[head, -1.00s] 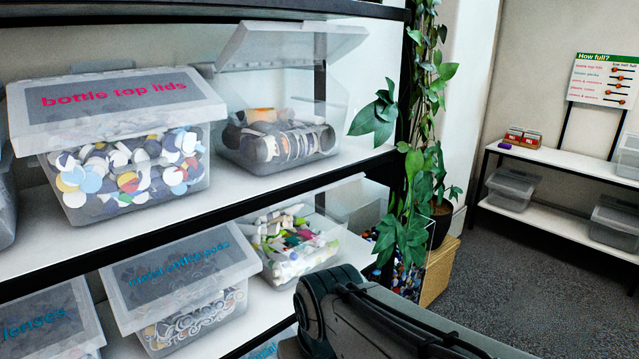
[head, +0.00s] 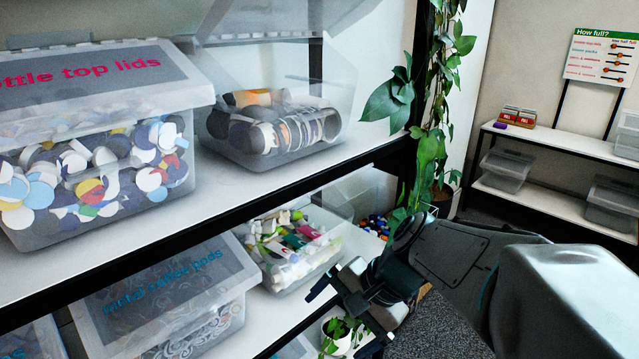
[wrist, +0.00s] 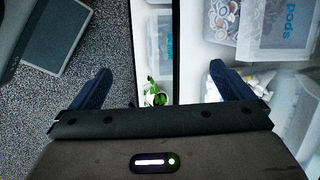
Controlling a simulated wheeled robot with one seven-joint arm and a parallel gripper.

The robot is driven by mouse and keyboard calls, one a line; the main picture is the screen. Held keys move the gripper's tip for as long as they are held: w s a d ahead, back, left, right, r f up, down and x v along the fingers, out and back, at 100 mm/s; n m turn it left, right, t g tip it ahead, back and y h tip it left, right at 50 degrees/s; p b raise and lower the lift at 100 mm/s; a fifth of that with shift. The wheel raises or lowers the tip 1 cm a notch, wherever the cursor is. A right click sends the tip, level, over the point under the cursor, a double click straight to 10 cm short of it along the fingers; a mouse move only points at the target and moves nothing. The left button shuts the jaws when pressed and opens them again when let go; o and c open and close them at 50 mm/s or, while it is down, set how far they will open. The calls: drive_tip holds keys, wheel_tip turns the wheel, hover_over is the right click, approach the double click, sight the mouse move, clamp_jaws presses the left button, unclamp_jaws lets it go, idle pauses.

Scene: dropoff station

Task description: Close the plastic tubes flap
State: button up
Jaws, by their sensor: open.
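On the lower shelf an open clear bin (head: 283,277) holds colourful squeezed tubes; no label on it is readable. A clear panel (head: 365,195) stands upright behind it, and I cannot tell whether it is this bin's flap. On the upper shelf another clear bin (head: 270,158) holds dark and white cylindrical pieces, its clear flap (head: 262,18) raised and cut by the top edge. My gripper (head: 341,312) is open and empty, in front of the lower shelf and right of the tube bin. Both fingers (wrist: 158,80) show apart in the wrist view.
A closed bottle top lids bin (head: 95,150) stands upper left. A closed bin labelled pods (head: 165,300) stands left of the tube bin. A trailing plant (head: 432,130), a black shelf post and a small potted plant (head: 340,335) are near my arm. Grey floor is free on the right.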

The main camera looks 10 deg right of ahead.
drive_tip(key=w+d+r+m+t+y+b, duration=0.15)
drive_tip(key=w+d+r+m+t, duration=0.25)
drive_tip(key=w+d+m+t, duration=0.45)
drive_tip(key=w+d+r+m+t+y+b, duration=0.1)
drive_tip(key=w+d+r+m+t+y, duration=0.3)
drive_tip(key=w+m, duration=0.7)
drive_tip(key=w+d+p+x, duration=0.1)
drive_tip(key=x, duration=1.1)
drive_tip(key=shift+w+a+h+p, duration=0.2)
drive_tip(key=shift+w+h+p, duration=0.1)
drive_tip(key=shift+h+p, duration=0.1)
drive_tip(key=shift+f, duration=0.1)
drive_tip(key=c, duration=1.1)
drive_tip(key=shift+f, duration=0.1)
